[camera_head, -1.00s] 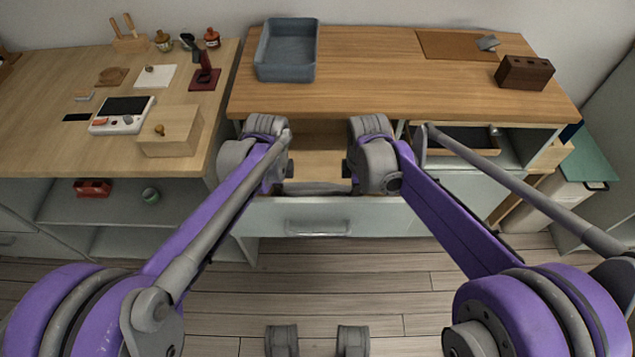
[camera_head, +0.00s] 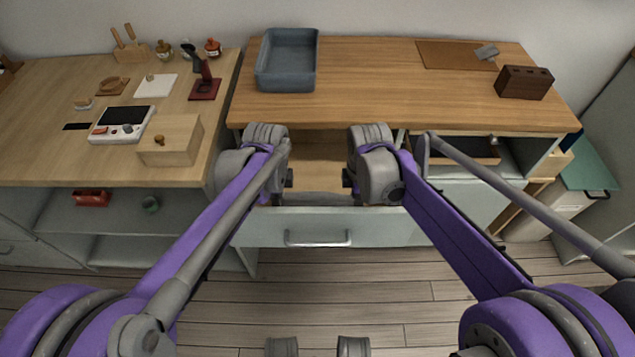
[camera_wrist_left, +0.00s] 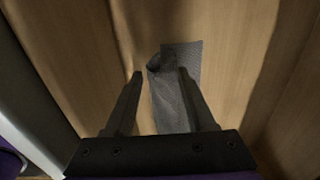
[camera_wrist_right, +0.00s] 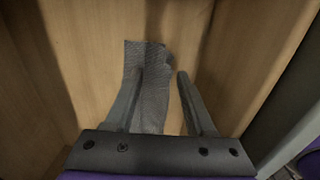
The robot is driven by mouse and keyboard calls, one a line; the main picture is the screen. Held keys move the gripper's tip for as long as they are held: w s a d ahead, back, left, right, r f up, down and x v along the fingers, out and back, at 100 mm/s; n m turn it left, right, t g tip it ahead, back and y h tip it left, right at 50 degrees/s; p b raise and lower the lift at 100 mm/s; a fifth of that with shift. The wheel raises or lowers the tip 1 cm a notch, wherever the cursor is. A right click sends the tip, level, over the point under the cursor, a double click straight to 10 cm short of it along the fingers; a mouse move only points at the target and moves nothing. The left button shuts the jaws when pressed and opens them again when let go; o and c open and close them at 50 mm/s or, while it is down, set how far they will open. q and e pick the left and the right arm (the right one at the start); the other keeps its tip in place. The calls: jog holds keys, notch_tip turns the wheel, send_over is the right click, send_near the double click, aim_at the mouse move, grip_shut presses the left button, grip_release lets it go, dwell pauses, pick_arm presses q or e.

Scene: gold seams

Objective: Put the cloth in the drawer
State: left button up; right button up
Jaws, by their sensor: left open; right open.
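The drawer (camera_head: 290,228) is pulled open below the wooden counter, and its pale wooden floor shows between my wrists. A grey textured cloth (camera_wrist_left: 170,98) lies on that floor, with a dark fold near its far end. It also shows in the right wrist view (camera_wrist_right: 150,62). My left gripper (camera_wrist_left: 160,74) is open over the cloth, one finger beside it and one overlapping it. My right gripper (camera_wrist_right: 160,72) is open, with part of the cloth between and below its fingers. I cannot tell whether the fingers touch it. My wrists hide the cloth in the head view.
A blue-grey bin (camera_head: 287,78) and a dark brown block (camera_head: 524,82) stand on the counter. Another compartment (camera_head: 465,150) is open at the right. The left table holds a wooden box (camera_head: 170,140) and a white device (camera_head: 122,124). The middle of the counter is clear.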

pick_arm(q)
jog(key=s+r, duration=0.5)
jog(key=r, duration=0.3)
jog(key=shift+s, duration=0.4)
pick_arm(e)
jog(key=s+r, duration=0.5)
jog(key=r, duration=0.3)
jog(key=shift+s, duration=0.4)
pick_arm(q)
jog(key=shift+c, duration=0.2)
pick_arm(e)
jog(key=shift+c, duration=0.2)
